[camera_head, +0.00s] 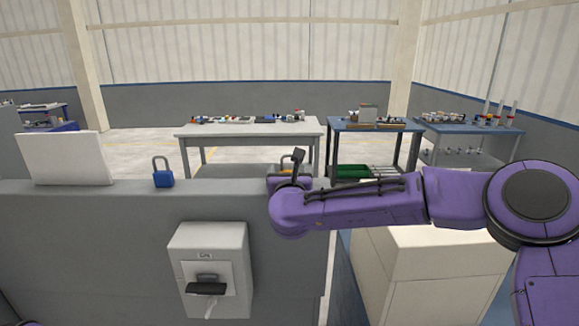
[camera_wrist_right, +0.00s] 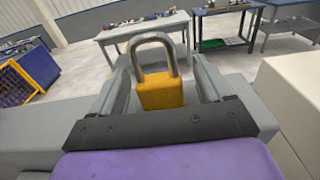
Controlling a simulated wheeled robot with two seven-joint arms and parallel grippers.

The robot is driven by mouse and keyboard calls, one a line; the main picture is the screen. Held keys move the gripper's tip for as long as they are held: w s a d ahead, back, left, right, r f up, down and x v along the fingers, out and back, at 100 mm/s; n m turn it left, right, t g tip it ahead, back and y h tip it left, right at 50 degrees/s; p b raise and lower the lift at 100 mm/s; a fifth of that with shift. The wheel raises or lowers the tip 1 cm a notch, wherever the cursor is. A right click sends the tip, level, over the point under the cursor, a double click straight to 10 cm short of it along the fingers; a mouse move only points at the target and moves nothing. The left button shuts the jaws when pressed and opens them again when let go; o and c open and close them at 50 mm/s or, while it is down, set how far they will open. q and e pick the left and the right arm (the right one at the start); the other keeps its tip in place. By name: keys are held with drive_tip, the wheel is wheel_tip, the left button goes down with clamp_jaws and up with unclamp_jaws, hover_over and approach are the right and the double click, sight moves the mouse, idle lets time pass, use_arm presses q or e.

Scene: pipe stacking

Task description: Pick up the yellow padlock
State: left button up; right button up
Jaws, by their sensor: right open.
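The yellow padlock (camera_wrist_right: 165,95) stands upright with its grey metal shackle up, in the middle of the right wrist view. My right gripper (camera_wrist_right: 161,70) is open, with one finger on each side of the padlock and no clear contact seen. In the head view, my right gripper (camera_head: 291,164) is over the right end of the grey ledge and hides most of the yellow padlock; only a small part of it shows. My left gripper is not in view.
A blue padlock (camera_head: 163,178) stands on the grey ledge (camera_head: 215,190) to the left, beside a white panel (camera_head: 66,158). A grey box (camera_head: 210,270) is fixed to the ledge's front. A beige cabinet (camera_head: 440,270) stands below my right arm. Cluttered tables stand behind.

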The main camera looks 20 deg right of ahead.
drive_tip(key=shift+w+f, duration=0.15)
drive_tip(key=c, duration=1.1)
wheel_tip(320, 180, up, 3)
drive_tip(key=shift+r+b, duration=0.1)
drive_tip(key=shift+b, duration=0.55)
drive_tip(key=s+a+r+b, duration=0.6)
drive_tip(key=s+r, duration=0.4)
drive_tip(key=s, duration=0.2)
drive_tip(key=shift+s+a, duration=0.3)
drive_tip(key=shift+a, duration=0.05)
